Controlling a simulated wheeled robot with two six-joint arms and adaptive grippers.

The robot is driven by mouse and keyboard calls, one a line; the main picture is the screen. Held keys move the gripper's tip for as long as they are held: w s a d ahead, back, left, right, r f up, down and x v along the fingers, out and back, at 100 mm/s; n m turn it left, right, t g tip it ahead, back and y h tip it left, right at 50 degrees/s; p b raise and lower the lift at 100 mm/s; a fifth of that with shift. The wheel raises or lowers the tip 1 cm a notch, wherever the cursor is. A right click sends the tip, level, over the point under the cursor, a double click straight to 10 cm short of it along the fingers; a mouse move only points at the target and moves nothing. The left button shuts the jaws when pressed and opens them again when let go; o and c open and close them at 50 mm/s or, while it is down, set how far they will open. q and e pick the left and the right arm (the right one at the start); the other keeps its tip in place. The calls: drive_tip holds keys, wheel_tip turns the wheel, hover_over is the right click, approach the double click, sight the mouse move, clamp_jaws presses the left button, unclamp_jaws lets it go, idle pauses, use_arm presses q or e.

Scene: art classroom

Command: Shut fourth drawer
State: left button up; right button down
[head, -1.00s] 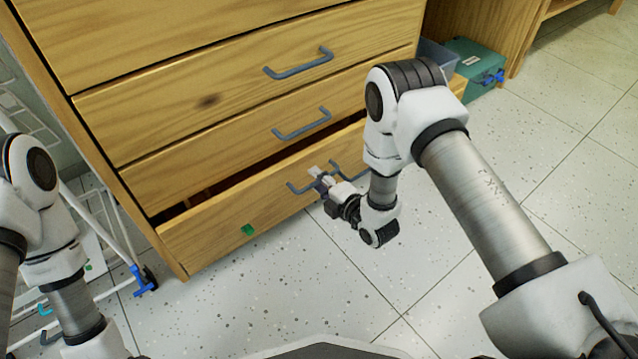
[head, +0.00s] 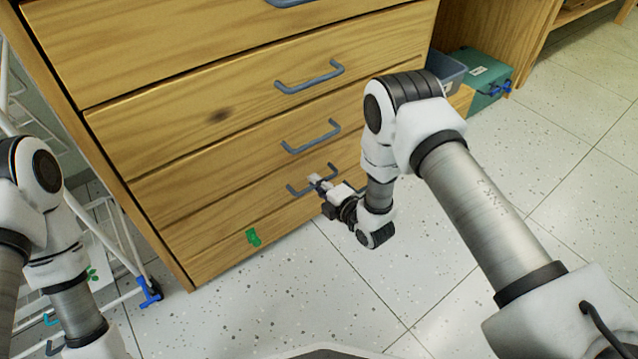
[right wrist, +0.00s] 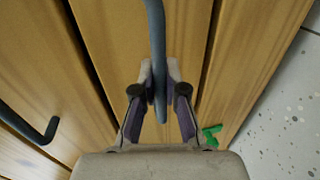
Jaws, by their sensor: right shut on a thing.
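The fourth drawer (head: 215,217) is the lowest one in the wooden cabinet. Its front looks flush with the cabinet, and no dark gap shows above it. Its blue-grey bar handle (head: 296,191) also shows in the right wrist view (right wrist: 157,40), running down between the fingers. My right gripper (head: 319,183) is shut on this handle; its fingers sit on either side of the bar in the right wrist view (right wrist: 160,88). My left arm (head: 45,215) hangs at the left edge, and its gripper is out of the picture.
More drawers with bar handles (head: 310,78) are above. A small green piece (head: 253,237) is at the drawer's lower front. A white wire rack (head: 130,235) stands left, and a green box (head: 485,80) sits back right. Tiled floor (head: 480,300) in front is clear.

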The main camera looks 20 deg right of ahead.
drive_tip(key=c, duration=1.2)
unclamp_jaws()
drive_tip(key=shift+w+a, duration=0.1)
drive_tip(key=shift+w, duration=0.1)
drive_tip(key=shift+s, duration=0.1)
drive_tip(key=v, duration=1.2)
